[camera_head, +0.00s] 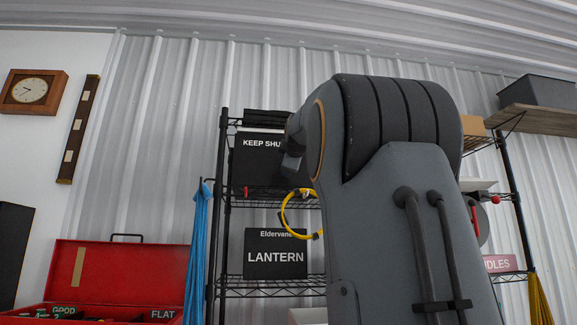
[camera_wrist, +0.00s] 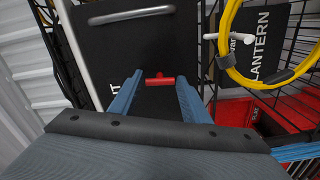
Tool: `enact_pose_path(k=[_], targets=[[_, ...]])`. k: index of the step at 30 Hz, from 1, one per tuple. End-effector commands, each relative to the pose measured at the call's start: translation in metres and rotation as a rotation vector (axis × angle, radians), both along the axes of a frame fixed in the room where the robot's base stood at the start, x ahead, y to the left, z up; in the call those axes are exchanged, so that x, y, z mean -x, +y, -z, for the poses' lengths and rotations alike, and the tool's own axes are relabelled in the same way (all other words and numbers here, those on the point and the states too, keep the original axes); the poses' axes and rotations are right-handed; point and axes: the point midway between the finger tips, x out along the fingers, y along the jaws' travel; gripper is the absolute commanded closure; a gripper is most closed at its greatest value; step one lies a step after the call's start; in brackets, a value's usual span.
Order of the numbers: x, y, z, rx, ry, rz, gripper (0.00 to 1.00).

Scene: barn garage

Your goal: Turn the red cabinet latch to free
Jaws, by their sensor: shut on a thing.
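The red cabinet latch (camera_wrist: 159,81) shows in the wrist view as a small T-shaped piece low on a black cabinet door (camera_wrist: 136,48). My gripper (camera_wrist: 158,82) has its two blue fingers on either side of the latch and is shut on it. The latch's crossbar lies across the space between the fingers. In the head view the black cabinet (camera_head: 258,165), lettered "KEEP SHU", stands on the wire rack. My arm covers its right part, and I cannot make out the gripper or the held latch there.
A silver bar handle (camera_wrist: 130,14) is on the door. A yellow hoop (camera_head: 286,208) hangs from a white peg (camera_wrist: 235,38) close by. A black "LANTERN" sign (camera_head: 275,256) is below. The wire rack (camera_head: 219,225) surrounds this spot. An open red toolbox (camera_head: 120,270) and blue cloth (camera_head: 197,255) are left.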

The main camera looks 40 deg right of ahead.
Motion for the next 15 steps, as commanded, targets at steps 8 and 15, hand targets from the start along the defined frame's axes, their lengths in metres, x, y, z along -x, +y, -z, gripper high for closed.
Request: enact_pose_path(k=[8, 15], targets=[[0.0004, 0.0, -0.0007, 0.069, 0.041, 0.0, 0.8], [0.0004, 0.0, -0.0008, 0.082, 0.049, 0.0, 0.79]])
